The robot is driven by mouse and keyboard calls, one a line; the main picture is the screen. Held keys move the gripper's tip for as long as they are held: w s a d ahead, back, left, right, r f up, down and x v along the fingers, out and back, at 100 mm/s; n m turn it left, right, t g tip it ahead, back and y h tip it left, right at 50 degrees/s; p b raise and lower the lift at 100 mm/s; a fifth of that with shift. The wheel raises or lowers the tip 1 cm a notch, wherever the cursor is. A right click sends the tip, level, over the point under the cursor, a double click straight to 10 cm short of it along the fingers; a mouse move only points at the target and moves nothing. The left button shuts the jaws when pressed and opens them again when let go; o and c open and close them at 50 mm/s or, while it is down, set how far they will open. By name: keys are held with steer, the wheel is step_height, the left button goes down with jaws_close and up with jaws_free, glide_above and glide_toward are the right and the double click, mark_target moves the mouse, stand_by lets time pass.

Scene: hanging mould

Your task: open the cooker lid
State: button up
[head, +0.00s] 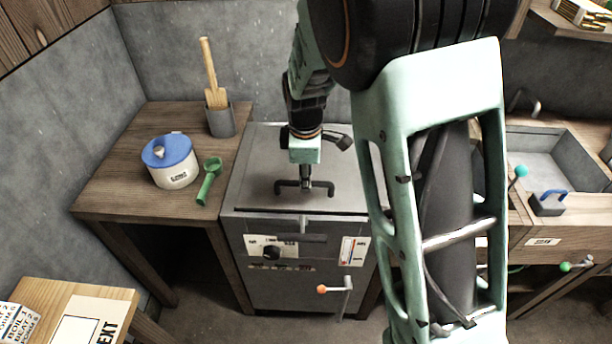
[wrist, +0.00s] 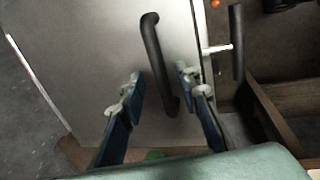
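The cooker (head: 300,275) is a grey metal cabinet in the middle of the head view. Its flat lid (head: 245,185) lies level on top and looks shut. A dark bar handle (head: 287,184) stands on the lid. My gripper (head: 306,176) points down at the middle of this handle. In the wrist view the handle (wrist: 152,40) runs between the two blue fingers of my gripper (wrist: 158,75). The fingers are apart, with a gap to the bar on both sides. I cannot tell exactly how deep they reach around it.
A wooden table (head: 120,190) at left holds a white pot (head: 177,178) with a blue lid, a green scoop (head: 209,182) and a grey utensil holder (head: 220,122). The cooker's front has a dial (head: 270,252) and an orange-knobbed lever (head: 335,289). A sink (head: 545,150) is at right.

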steer(key=shift+w+f, duration=0.15)
steer(key=shift+f, duration=0.65)
steer(key=shift+c, duration=0.4)
jaws_close()
